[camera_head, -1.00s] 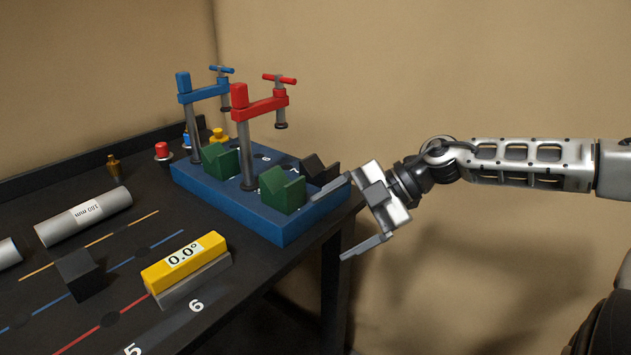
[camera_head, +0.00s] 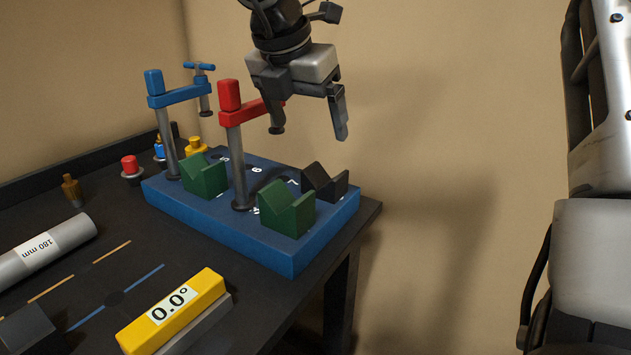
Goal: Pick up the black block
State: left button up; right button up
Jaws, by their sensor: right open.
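A black V-notched block (camera_head: 325,184) sits at the right end of the blue base (camera_head: 335,222), beside a green V-notched block (camera_head: 287,210). A second dark block, cube-shaped (camera_head: 27,330), lies on the table at the lower left, cut by the picture edge. My right gripper (camera_head: 306,118) is open and empty, pointing down, above the black V-notched block and apart from it. My left gripper is not in view.
The red clamp and a blue clamp (camera_head: 170,98) rise from the base near my right gripper. Another green block (camera_head: 204,176) stands further left. A yellow gauge (camera_head: 172,312) and a grey cylinder (camera_head: 45,250) lie on the table.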

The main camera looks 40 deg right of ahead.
send_near(327, 182)
jog(key=f, duration=0.2)
jog(key=shift+s+d+f, duration=0.15)
jog(key=shift+d+f, duration=0.15)
jog(key=shift+f, duration=0.1)
jog(key=shift+w+p+x, duration=0.1)
jog(key=shift+p+x, duration=0.2)
jog(key=shift+x, duration=1)
jog(key=shift+w+p+x, duration=0.15)
jog(key=shift+p+x, duration=0.1)
jog(key=shift+x, duration=1.05)
jog(key=shift+d+r, duration=0.15)
jog(key=shift+d, duration=0.05)
jog(key=c, duration=1.4)
